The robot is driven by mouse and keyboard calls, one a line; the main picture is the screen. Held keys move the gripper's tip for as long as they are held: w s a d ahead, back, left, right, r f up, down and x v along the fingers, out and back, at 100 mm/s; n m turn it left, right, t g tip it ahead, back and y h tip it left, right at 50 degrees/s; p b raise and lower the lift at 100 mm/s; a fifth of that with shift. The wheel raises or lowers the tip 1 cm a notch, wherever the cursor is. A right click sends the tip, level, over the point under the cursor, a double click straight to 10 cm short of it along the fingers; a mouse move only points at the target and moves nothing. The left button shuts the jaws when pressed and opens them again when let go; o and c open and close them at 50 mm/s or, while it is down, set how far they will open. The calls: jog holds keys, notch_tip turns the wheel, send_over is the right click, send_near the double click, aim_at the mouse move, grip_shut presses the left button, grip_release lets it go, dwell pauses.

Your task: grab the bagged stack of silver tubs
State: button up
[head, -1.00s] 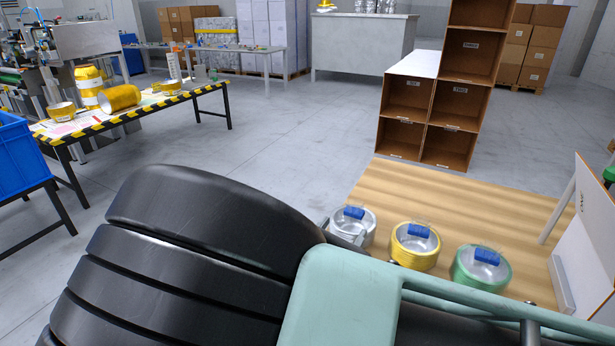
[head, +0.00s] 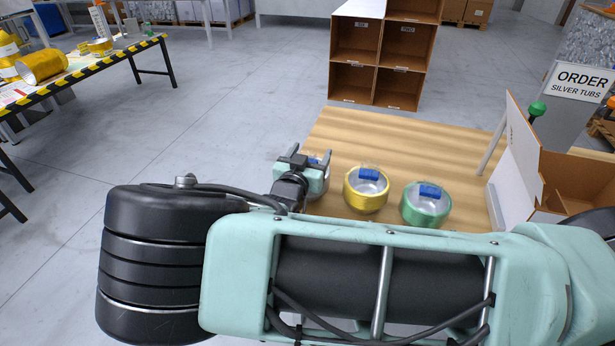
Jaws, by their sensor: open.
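The bagged stack of silver tubs (head: 319,186) is at the left end of the wooden table, mostly hidden behind my gripper; a bit of silver side shows to the right of the hand. My gripper (head: 307,155) is open, its two dark fingers spread apart at the silver stack. I cannot tell whether the fingers touch it. A bagged yellow stack (head: 366,189) with a blue clip stands just to its right. A bagged green stack (head: 426,205) with a blue clip stands further right.
The wooden table (head: 394,135) is bare behind the stacks. An open cardboard box (head: 570,185) stands at the right, below a sign reading "ORDER SILVER TUBS" (head: 581,82). Brown shelf cubbies (head: 380,60) stand behind. A yellow-striped table (head: 92,66) is at the far left.

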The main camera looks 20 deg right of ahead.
jog(key=c, duration=1.3)
jog(key=shift+r, duration=0.15)
